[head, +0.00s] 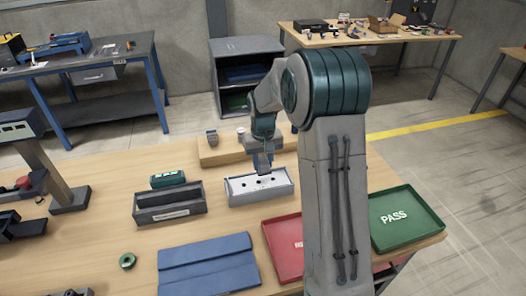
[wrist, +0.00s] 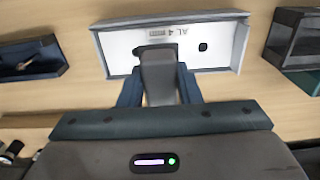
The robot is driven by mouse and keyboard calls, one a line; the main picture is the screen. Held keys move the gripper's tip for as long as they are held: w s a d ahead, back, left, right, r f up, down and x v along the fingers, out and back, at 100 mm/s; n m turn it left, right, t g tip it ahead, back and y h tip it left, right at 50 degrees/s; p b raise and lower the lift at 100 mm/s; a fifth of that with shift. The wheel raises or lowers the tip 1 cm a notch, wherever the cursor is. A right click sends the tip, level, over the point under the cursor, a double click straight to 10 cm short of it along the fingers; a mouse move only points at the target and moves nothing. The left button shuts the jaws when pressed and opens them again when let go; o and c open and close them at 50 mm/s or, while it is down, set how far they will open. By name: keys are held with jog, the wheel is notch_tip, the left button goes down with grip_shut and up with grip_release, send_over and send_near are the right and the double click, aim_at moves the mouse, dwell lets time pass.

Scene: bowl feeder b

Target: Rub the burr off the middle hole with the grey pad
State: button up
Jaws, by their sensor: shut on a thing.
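The workpiece is a pale plate (head: 243,187) with several dark holes, lying in a grey open-topped holder (head: 262,199) on the bench. In the wrist view the plate (wrist: 222,50) shows "AL 4" lettering and one dark hole. My gripper (head: 263,167) is above the far edge of the holder, pointing down. In the wrist view it is shut on a grey pad (wrist: 158,75), a blue-grey finger on either side. The pad's tip overlaps the middle of the plate and hides what lies under it. I cannot tell whether it touches the plate, and no burr can be made out.
A wooden riser (head: 222,152) is behind. A blue mat (head: 208,265), a partly hidden red tray (head: 283,250) and a green PASS tray (head: 425,215) lie nearer the front.

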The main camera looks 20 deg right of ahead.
jog(key=shift+r+p, duration=0.6)
jog(key=shift+r, duration=0.65)
jog(key=shift+r+p, duration=1.95)
jog(key=shift+r, duration=1.1)
jog(key=shift+f, duration=0.1)
